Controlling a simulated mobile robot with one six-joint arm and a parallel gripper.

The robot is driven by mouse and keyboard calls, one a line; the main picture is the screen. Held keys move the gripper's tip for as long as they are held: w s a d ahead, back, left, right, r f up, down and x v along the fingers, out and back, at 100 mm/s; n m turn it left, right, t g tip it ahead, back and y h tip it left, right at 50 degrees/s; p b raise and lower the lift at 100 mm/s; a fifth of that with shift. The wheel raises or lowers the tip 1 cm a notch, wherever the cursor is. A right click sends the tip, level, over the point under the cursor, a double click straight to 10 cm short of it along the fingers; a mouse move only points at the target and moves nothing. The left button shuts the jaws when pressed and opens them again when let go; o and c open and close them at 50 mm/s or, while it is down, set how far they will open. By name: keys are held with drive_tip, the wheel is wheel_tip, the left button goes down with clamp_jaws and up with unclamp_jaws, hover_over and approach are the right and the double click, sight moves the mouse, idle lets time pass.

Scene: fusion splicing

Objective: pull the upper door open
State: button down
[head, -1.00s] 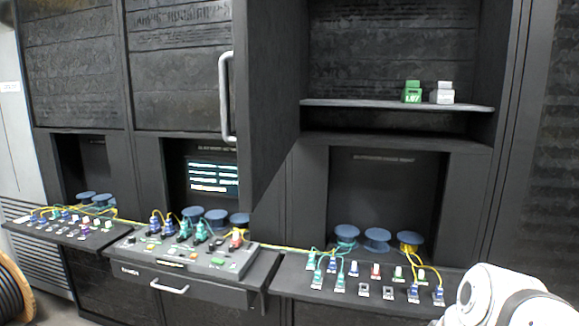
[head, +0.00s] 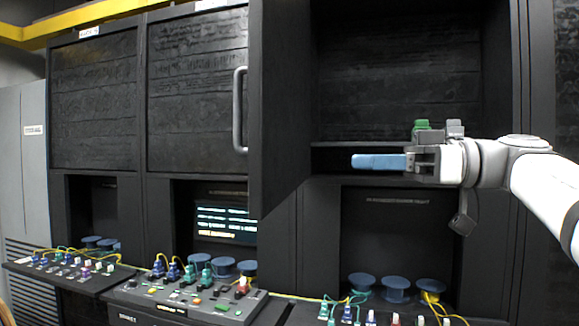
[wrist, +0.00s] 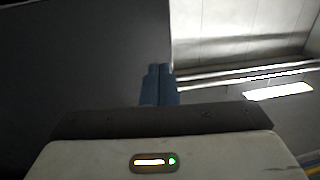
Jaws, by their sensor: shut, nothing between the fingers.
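The upper door (head: 283,110) is a dark panel with a vertical grey bar handle (head: 239,110) on its left side. It stands swung out from the cabinet, and the shelf compartment behind it is exposed. My gripper (head: 354,162) has blue fingers and is shut and empty. In the head view it is in front of the shelf, pointing left toward the door's inner side. In the wrist view my shut fingers (wrist: 161,72) point up at a dark surface on the left, which looks like the door. Whether they touch it I cannot tell.
A green block (head: 422,131) and a grey block (head: 455,129) stand on the shelf behind my gripper. Blue spools (head: 396,284) sit in the lower recess. Consoles with cables and connectors (head: 190,300) run along the bottom. A bright ceiling light (wrist: 278,91) shows in the wrist view.

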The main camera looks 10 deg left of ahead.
sight(265, 162)
drive_tip(key=a, duration=0.4)
drive_tip(key=a+p, duration=0.1)
drive_tip(key=a, duration=0.3)
drive_tip(key=a+p, duration=0.1)
drive_tip(key=a, duration=0.3)
drive_tip(key=shift+s+a, duration=0.15)
drive_tip(key=shift+s, duration=0.15)
